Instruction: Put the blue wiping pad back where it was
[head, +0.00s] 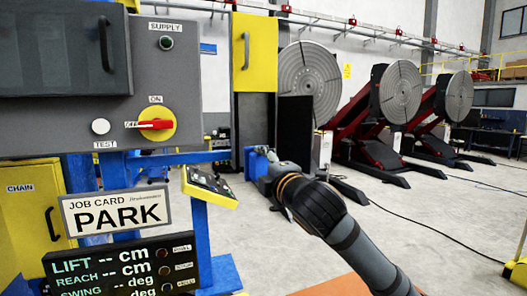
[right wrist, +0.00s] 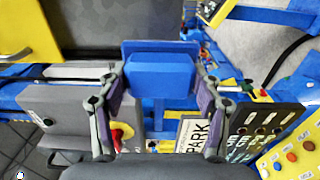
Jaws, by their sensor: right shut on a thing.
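The blue wiping pad (head: 252,160) is held off the floor near the middle of the head view, left of my right arm. In the right wrist view the pad (right wrist: 160,75) is a blue block with a wider blue plate at its far side. My right gripper (head: 263,163) is shut on it, with one finger on each side of the block in the right wrist view (right wrist: 159,88). The pad's far face is hidden. My left gripper is in neither view.
A grey switch box (head: 152,90) with a red switch fills the upper left. Below it are a PARK job card (head: 115,210), a dark display (head: 125,268) and a small tilted panel (head: 209,186). Red positioners (head: 365,125) stand behind. Floor at right is mostly clear, with cables.

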